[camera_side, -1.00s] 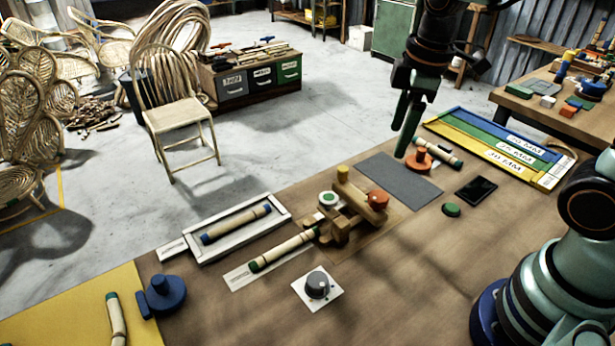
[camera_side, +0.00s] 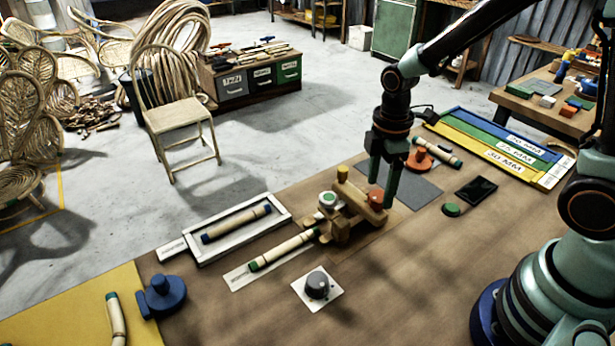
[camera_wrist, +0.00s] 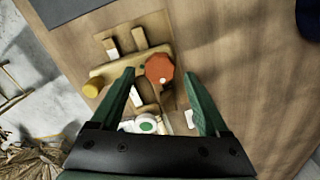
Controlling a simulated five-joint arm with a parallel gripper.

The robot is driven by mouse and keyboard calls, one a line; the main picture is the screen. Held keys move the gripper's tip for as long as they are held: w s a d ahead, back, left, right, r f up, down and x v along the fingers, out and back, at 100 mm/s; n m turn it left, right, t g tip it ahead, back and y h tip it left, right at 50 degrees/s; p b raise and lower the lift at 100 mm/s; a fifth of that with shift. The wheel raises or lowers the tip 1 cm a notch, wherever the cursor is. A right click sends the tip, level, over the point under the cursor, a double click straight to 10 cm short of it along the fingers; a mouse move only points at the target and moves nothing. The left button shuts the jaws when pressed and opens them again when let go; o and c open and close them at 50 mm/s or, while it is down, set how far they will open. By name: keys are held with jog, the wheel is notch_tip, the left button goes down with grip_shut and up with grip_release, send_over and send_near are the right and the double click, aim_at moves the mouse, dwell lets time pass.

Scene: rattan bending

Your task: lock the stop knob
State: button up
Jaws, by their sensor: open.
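The stop knob, an orange-red faceted knob (camera_side: 377,198), sits at the right end of the wooden bending jig (camera_side: 347,210). In the wrist view the orange knob (camera_wrist: 159,68) lies just beyond and between the fingertips. The jig also carries a yellow peg (camera_side: 342,173) and a white-and-green round button (camera_side: 328,198).
A rattan piece with a green end (camera_side: 285,250) lies left of the jig. A white tray (camera_side: 284,205) holds a blue-ended piece. A dial (camera_side: 317,286) is in front. A grey mat (camera_side: 421,191), dark tablet (camera_side: 477,189) and green button (camera_side: 451,210) lie to the right.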

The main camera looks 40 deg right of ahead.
jog(key=shift+f, duration=1.1)
grip_shut()
